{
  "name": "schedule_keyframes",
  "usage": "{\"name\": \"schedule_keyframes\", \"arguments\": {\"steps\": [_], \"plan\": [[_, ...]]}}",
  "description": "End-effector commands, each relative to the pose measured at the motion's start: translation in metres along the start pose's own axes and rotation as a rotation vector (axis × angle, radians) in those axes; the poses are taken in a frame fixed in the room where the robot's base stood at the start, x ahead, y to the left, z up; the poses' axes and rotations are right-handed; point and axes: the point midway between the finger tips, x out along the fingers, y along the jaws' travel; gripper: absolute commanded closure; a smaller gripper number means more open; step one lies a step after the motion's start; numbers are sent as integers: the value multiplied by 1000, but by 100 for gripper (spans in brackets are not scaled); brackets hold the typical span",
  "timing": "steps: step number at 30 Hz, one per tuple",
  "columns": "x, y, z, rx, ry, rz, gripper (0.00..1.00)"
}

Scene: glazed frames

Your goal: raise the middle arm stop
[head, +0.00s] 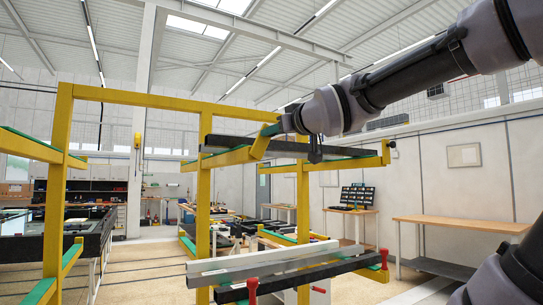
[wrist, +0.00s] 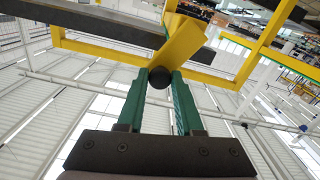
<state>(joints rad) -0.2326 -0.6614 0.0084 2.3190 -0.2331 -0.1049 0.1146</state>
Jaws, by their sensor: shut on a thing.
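The middle arm (head: 226,158) is a yellow arm with a green top strip, on the middle upright of a yellow rack. Its stop (head: 260,147) is a yellow piece at the arm's front end, tilted up. In the wrist view the stop (wrist: 186,42) shows a dark round end between my green fingertips. My gripper (head: 271,130) is at the upper part of the stop and is shut on it; it also shows in the wrist view (wrist: 160,82). The wrist partly hides the bars behind.
Dark bars (head: 232,142) lie across the upper arms, close behind my gripper. The right upper arm (head: 345,162) has a yellow end piece standing up. Lower arms hold light and dark bars (head: 270,262), with red end stops (head: 252,287). A wooden table (head: 465,222) stands at right.

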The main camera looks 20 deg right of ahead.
Motion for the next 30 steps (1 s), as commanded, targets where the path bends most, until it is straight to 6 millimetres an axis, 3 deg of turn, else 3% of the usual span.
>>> {"name": "schedule_keyframes", "arguments": {"steps": [18, 24, 25, 27, 30], "plan": [[0, -28, -11, 0, -2, 0, 88], [0, -29, -12, 0, 0, -2, 88], [0, -29, -12, -1, 0, -2, 54], [0, -29, -12, 0, 0, -2, 31], [0, -29, -11, 0, 0, -1, 31]]}}
